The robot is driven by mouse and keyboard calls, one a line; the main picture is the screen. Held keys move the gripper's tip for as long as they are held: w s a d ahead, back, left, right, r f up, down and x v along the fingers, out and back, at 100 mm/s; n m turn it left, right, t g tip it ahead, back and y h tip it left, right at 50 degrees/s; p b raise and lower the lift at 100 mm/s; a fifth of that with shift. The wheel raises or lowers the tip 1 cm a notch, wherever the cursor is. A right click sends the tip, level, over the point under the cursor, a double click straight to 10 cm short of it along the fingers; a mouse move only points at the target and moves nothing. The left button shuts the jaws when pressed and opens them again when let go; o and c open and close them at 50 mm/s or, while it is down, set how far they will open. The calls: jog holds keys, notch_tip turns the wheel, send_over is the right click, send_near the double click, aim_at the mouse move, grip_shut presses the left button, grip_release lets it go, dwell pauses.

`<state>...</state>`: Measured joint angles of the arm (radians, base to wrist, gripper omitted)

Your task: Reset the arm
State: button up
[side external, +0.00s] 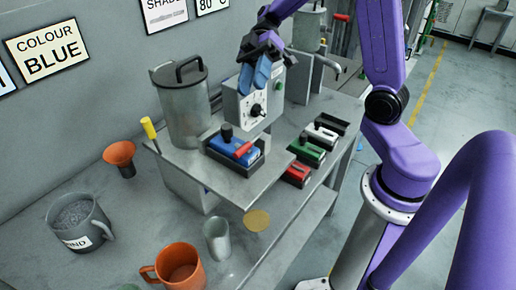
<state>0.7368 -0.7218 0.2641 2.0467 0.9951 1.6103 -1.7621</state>
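My gripper (258,78) hangs at the upper middle, pointing down, at the end of my purple arm. Its blue fingertips are close above or in front of a grey box with a dial (255,105). Whether they touch it, and whether anything is between them, I cannot tell. Below the box, a blue block with a black knob (232,146) and a red part sits in a dark holder on the raised bench. Green (307,149), white (322,133) and red (297,174) blocks sit in a row of holders to the right.
A lidded metal pot (183,110) stands left of the dial box. An orange mug (178,268), a grey mug (80,222), a metal cup (217,239) and an orange funnel (120,155) stand on the lower bench. Wall signs read "COLOUR BLUE" (48,50) and "80 °C" (211,4).

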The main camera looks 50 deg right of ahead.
jog(key=s+f+m+t+h, duration=0.1)
jog(key=s+f+t+h, duration=0.1)
jog(key=s, duration=0.4)
jog(key=s+d+f+m+t+h, duration=0.1)
jog(key=s+f+t+h, duration=0.1)
jog(key=s+h, duration=0.3)
jog(key=s+d+f+t+h, duration=0.1)
jog(key=s+f+h, duration=0.3)
jog(key=s+h, duration=0.1)
jog(key=shift+s+f+m+t, duration=0.3)
jog(key=shift+s+m+t, duration=0.1)
jog(key=shift+s, duration=0.45)
